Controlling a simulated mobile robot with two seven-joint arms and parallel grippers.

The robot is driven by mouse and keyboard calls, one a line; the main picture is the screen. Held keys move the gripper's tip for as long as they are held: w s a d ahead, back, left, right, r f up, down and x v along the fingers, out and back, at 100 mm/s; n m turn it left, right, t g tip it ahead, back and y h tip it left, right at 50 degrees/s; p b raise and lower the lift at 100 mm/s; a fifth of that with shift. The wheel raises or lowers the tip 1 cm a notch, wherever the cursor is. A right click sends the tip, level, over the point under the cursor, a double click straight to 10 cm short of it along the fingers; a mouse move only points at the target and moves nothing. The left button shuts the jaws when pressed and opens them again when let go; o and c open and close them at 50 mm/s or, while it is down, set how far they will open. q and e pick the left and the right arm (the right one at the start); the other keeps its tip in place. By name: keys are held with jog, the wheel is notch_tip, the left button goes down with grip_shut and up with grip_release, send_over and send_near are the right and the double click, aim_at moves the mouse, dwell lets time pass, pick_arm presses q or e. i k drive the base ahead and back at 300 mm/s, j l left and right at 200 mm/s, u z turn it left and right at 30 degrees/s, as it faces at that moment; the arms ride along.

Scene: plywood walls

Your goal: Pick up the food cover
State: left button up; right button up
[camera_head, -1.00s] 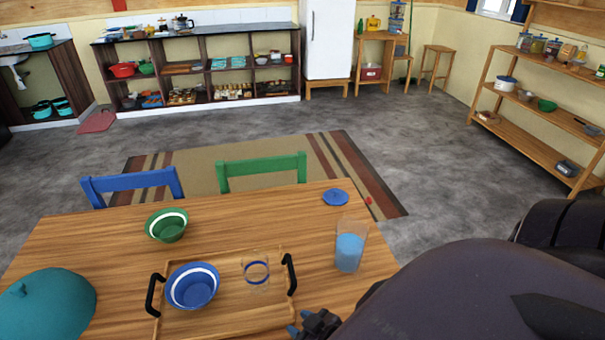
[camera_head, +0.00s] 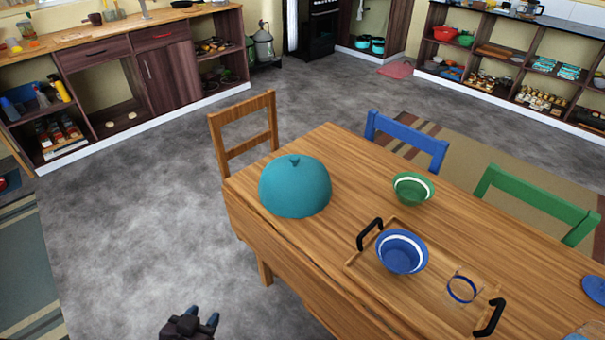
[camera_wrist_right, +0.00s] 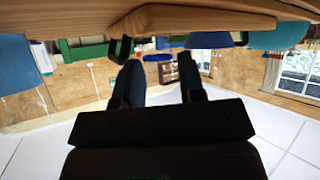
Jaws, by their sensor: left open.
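The food cover (camera_head: 294,188) is a teal dome with a small knob on top. It stands on the near left end of the wooden table (camera_head: 340,150) in the head view. A teal shape (camera_wrist_right: 279,37) at the upper right of the right wrist view looks like the same cover. My left gripper (camera_head: 202,319) is open and empty at the bottom edge of the head view, over the floor, apart from the cover and table. My right gripper (camera_wrist_right: 160,80) shows only in the right wrist view, its two dark fingers apart with nothing between them.
A tray (camera_head: 365,284) holds a blue bowl (camera_head: 402,252) and a clear glass (camera_head: 462,289). A green bowl (camera_head: 413,189) stands behind it. A wooden chair (camera_head: 243,130), a blue chair (camera_head: 408,138) and a green chair (camera_head: 535,198) flank the table. Floor left of the table is clear.

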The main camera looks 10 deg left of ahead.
aim_at(292, 187)
jog(key=i+j+z, duration=0.1)
jog(key=j, duration=0.45)
jog(key=i+j+z, duration=0.15)
jog(key=j, duration=0.45)
jog(key=i+j+z, duration=0.1)
jog(key=j, duration=0.45)
jog(key=i+j+z, duration=0.1)
jog(key=j, duration=0.5)
